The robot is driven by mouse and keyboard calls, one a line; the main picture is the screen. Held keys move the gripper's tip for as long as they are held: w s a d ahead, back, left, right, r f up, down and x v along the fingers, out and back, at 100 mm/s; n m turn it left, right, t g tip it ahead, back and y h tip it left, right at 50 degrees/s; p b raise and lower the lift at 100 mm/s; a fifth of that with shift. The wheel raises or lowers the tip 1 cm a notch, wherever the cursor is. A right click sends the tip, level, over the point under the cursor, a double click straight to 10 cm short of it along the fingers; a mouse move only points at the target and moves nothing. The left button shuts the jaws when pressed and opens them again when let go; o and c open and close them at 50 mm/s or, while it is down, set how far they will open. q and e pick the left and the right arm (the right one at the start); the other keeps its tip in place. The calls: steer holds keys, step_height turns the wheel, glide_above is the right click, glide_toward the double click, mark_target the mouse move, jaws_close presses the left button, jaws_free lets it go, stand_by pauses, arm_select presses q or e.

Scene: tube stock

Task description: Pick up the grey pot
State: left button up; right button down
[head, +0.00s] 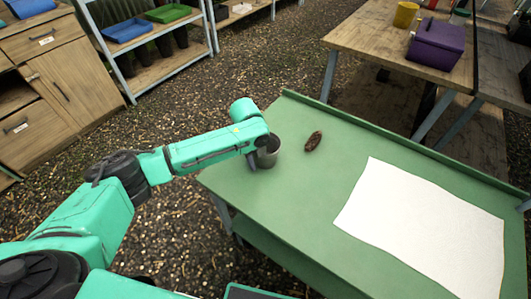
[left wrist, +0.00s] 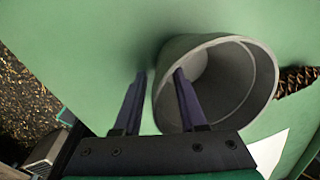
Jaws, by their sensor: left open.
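The grey pot (head: 266,155) stands upright on the green table (head: 300,200), near its left end. In the left wrist view the pot (left wrist: 262,75) shows its round open mouth. My left gripper (head: 252,160) is at the pot's left rim in the head view, partly hidden by my arm. In the left wrist view my left gripper (left wrist: 160,85) is open, with one finger outside the pot's wall and the other over its mouth, so the near wall lies between them. I cannot tell whether either finger touches the pot. My right gripper is not in view.
A brown pine cone (head: 313,141) lies right of the pot; it also shows in the left wrist view (left wrist: 298,80). A white sheet (head: 425,225) covers the table's right part. A wooden bench (head: 380,40) with a purple box (head: 437,45) stands behind.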

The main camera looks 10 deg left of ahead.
arm_select(q)
jaws_close()
steer(key=shift+r, duration=0.1)
